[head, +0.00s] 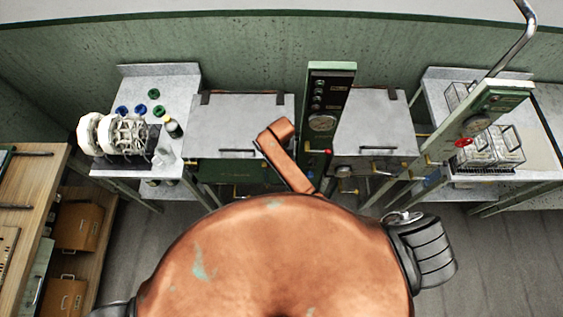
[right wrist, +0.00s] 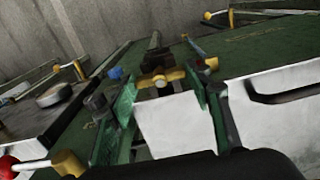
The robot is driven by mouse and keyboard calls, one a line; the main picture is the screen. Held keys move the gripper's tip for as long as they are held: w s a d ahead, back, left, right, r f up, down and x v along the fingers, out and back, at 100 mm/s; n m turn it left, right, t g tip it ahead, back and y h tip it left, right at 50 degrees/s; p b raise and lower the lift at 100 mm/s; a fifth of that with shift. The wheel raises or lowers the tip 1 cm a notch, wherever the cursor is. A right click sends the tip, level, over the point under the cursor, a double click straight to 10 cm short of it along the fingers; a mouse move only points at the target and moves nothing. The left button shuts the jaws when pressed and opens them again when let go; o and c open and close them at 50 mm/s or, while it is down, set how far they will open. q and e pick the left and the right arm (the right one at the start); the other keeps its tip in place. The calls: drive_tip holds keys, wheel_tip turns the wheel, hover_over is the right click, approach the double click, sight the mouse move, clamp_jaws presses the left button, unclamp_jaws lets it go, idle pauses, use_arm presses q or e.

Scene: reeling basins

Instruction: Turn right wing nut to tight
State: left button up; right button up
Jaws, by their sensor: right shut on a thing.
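In the right wrist view a brass-yellow wing nut (right wrist: 160,78) sits on a dark stem, with its wings spread sideways. My right gripper (right wrist: 161,80) has its two green-worn fingers on either side of the nut, shut on it. The nut's exact angle is hard to judge at this size. In the head view my copper-coloured body and arm cover the lower middle, and the right gripper and the held nut cannot be made out there. My left gripper is in neither view.
Grey-lidded basins (head: 240,120) line the wall, with a green gauge column (head: 328,115) between them. A tilted gauge panel (head: 485,110) and wire baskets (head: 490,150) stand right. White reels (head: 120,133) stand left. A red knob (right wrist: 8,167) is near the right gripper.

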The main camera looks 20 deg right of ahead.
idle(0.3)
drive_tip(key=o, duration=1.2)
drive_tip(key=shift+c, duration=0.2)
wheel_tip(320, 180, up, 8)
drive_tip(key=shift+f, duration=0.25)
